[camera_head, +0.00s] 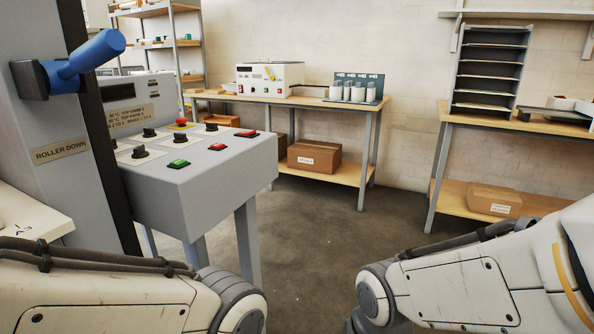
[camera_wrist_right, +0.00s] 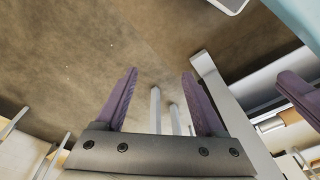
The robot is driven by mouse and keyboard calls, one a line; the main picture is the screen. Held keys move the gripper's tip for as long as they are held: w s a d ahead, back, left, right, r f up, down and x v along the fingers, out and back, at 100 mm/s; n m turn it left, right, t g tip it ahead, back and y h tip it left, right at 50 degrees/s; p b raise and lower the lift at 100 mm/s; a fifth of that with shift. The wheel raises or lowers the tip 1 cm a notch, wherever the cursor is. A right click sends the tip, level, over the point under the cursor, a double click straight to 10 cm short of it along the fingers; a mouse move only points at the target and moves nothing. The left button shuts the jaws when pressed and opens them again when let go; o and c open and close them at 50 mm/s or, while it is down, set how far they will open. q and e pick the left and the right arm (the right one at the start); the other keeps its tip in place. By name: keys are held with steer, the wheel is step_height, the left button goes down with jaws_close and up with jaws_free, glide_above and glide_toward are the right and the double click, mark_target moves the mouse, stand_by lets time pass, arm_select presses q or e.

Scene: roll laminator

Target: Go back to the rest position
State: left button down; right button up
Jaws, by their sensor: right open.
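In the right wrist view my right gripper (camera_wrist_right: 160,100) is open, with its two purple-grey fingers apart and nothing between them. Behind the fingers are the brown floor and pale metal legs (camera_wrist_right: 156,110). In the head view two of my white arm links reach in from the lower left and lower right. Both grippers are outside the head view. My left gripper cannot be made out with certainty in either view.
The grey control panel (camera_head: 215,165) with knobs and buttons stands close at left, beside the blue lever (camera_head: 88,58). A wooden bench (camera_head: 300,102) and a second table (camera_head: 465,118) stand at the back. The middle floor (camera_head: 315,225) is clear.

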steer(key=s+a+r+n+g, duration=0.1)
steer(key=s+a+r+n, duration=0.25)
steer(key=s, duration=0.35)
step_height(320, 180, up, 21)
steer(key=p, duration=2.2)
steer(key=shift+a, duration=0.2)
steer(key=shift+f+m, duration=0.15)
steer(key=shift+m, duration=0.1)
